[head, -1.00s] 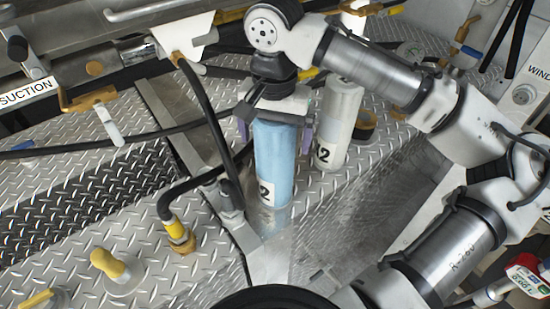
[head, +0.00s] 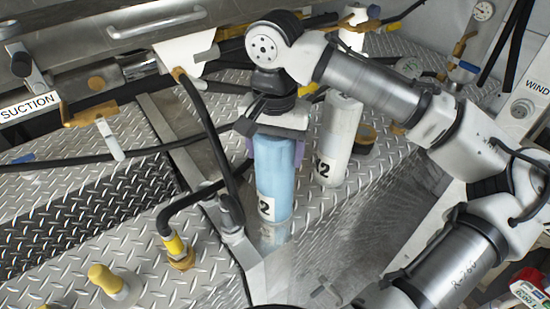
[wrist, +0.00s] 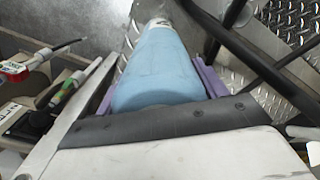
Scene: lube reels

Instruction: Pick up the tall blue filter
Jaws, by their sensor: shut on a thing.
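The tall blue filter (head: 274,178) is upright in the middle of the head view, with a white label marked 2 near its base. My gripper (head: 273,146) points down over its top and is shut on it, with a purple pad at its side. In the wrist view the blue filter (wrist: 163,68) runs away from the gripper (wrist: 158,92) between two purple pads. The filter's top is hidden by the gripper in the head view. I cannot tell whether its base touches the metal surface below.
A white filter (head: 338,140), also marked 2, stands close to the right. A black hose (head: 205,130) hangs close to the left, by a yellow-banded fitting (head: 176,248). Diamond plate decking (head: 60,235) lies left, and a smooth metal trough (head: 350,235) lies right.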

